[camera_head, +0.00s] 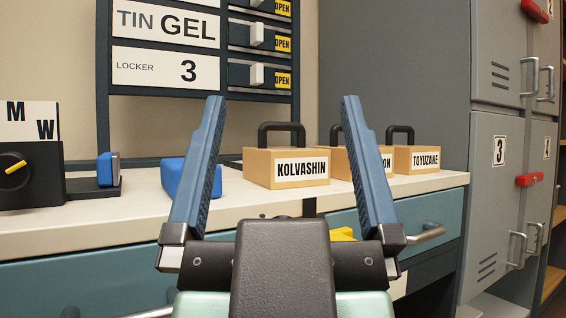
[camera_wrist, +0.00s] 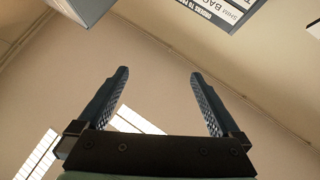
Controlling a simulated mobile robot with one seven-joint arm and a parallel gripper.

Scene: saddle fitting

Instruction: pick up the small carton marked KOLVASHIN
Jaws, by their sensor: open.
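The small carton marked KOLVASHIN (camera_head: 287,168) is tan with a white label and a dark handle on top. It stands upright on the white counter, left of two similar cartons. My gripper (camera_head: 282,100) is open and empty, its two blue fingers spread wide. In the head view the carton shows between the fingers, beyond the gripper; I see no contact. In the wrist view my gripper (camera_wrist: 158,72) points toward wall and ceiling, and the carton is not visible there.
A carton marked TOYUZANE (camera_head: 417,159) and a partly hidden carton (camera_head: 383,161) stand to the right. Blue blocks (camera_head: 172,178) and a dark box with a yellow knob (camera_head: 28,175) are left on the counter (camera_head: 80,225). Grey lockers (camera_head: 500,150) stand at the right. A sign rack (camera_head: 165,62) rises behind.

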